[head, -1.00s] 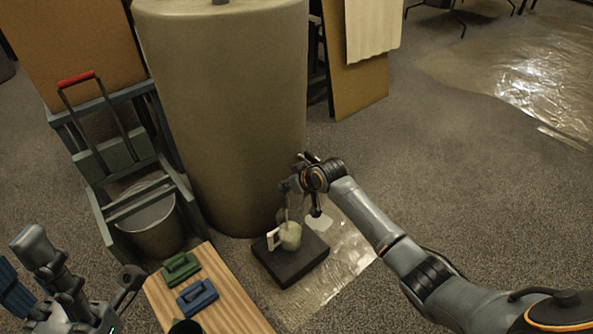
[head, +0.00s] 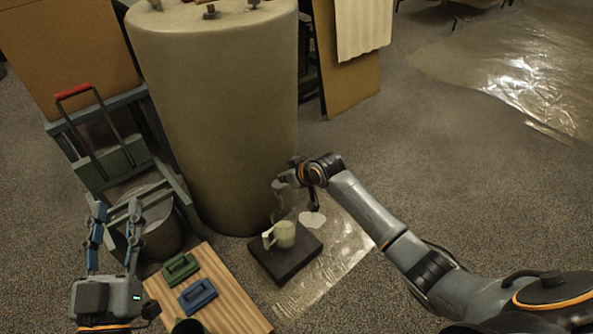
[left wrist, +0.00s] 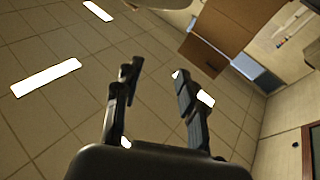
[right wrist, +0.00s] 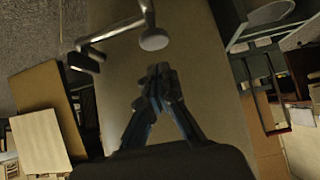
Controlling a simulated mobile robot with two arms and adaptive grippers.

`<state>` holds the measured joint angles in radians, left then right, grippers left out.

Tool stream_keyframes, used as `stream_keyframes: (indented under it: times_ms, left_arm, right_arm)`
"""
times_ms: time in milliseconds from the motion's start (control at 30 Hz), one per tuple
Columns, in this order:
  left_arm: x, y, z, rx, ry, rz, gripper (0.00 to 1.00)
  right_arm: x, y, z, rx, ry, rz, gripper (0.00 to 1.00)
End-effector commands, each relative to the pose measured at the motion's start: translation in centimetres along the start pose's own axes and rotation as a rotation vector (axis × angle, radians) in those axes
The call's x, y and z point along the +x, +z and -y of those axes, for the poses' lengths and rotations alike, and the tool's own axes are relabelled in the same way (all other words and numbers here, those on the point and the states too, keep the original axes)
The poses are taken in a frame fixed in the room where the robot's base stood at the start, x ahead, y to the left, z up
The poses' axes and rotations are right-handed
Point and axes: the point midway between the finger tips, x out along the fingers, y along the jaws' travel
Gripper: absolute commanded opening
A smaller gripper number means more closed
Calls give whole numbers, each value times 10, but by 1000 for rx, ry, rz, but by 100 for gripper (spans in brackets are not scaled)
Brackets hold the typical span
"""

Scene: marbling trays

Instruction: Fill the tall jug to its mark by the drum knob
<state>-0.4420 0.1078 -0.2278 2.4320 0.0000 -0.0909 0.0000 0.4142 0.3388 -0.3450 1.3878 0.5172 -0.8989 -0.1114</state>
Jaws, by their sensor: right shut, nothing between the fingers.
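The tall jug (head: 285,236), small and pale green with a light handle, stands upright on a black block (head: 287,262) at the foot of the big olive drum (head: 215,110). Its mark and liquid level are too small to read. My right gripper (head: 279,184) is just above the jug, beside the drum's lower side. In the right wrist view its fingers (right wrist: 160,72) are shut and empty, just below a round knob (right wrist: 153,39) with a metal pipe (right wrist: 112,31) beside it. I cannot tell whether they touch. My left gripper (head: 114,222) is open and empty at the left; its fingers (left wrist: 158,85) stand apart.
A wooden board (head: 225,289) holds a green block (head: 181,267) and a blue block (head: 197,295). A cart with a red handle (head: 74,91) and a bucket (head: 163,242) stands left of the drum.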

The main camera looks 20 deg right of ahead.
Motion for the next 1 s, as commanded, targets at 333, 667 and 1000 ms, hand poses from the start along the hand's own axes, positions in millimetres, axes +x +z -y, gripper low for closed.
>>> stream_keyframes:
  times_ms: [333,667,1000]
  left_arm:
    - [-19,64,10,9,-22,389,40]
    - [-57,109,18,12,-41,704,40]
    - [-73,122,20,12,-47,801,40]
  right_arm:
    - [-36,-2,-1,-1,1,-1,0]
    - [-65,-1,-1,0,1,0,0]
    - [-72,0,0,0,1,0,0]
